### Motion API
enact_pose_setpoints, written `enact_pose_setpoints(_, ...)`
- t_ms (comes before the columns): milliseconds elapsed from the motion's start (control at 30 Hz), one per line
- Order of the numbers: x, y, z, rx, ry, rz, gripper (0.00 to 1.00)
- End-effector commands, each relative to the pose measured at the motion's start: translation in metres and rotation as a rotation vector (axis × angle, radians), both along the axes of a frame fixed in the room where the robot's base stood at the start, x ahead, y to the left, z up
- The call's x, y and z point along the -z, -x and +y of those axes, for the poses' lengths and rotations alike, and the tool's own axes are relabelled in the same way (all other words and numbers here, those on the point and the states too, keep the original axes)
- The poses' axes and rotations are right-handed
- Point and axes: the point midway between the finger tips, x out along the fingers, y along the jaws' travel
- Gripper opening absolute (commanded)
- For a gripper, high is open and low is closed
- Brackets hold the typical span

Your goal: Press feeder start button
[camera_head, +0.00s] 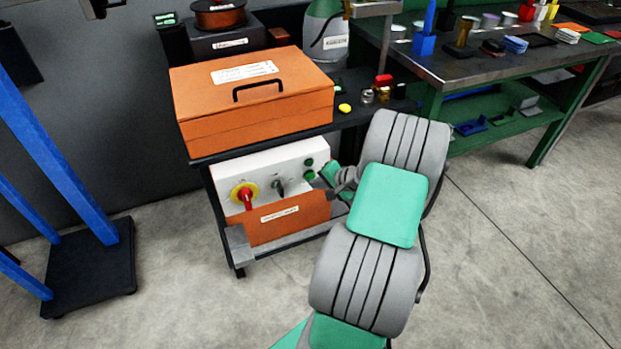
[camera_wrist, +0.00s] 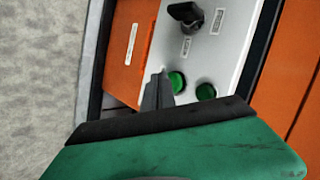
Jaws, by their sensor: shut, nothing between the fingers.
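The white control panel (camera_head: 262,180) on the cart's front carries two green buttons at its right end. The upper green button (camera_head: 309,161) and lower green button (camera_head: 310,175) also show in the wrist view, the lower (camera_wrist: 177,82) and the upper (camera_wrist: 206,92). Their labels are too small to read, so I cannot tell which is feeder start. My gripper (camera_wrist: 157,82) is shut and empty, its dark fingertips right beside the lower button in the wrist view. Whether they touch it I cannot tell. In the head view my arm partly hides the gripper.
A red-and-yellow rotary switch (camera_head: 244,193) and a black selector knob (camera_head: 278,186) sit left of the buttons. A lower orange panel (camera_head: 285,220) is below. An orange lidded box (camera_head: 252,100) stands on top. The floor on the right is clear.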

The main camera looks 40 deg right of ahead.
Motion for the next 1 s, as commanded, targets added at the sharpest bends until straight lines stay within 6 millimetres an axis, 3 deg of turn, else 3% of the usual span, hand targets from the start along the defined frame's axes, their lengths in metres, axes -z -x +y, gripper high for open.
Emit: enact_pose_setpoints(1000, 0.0001, -0.0093, -0.0032, 0.001, 0.001, 0.000, 0.00)
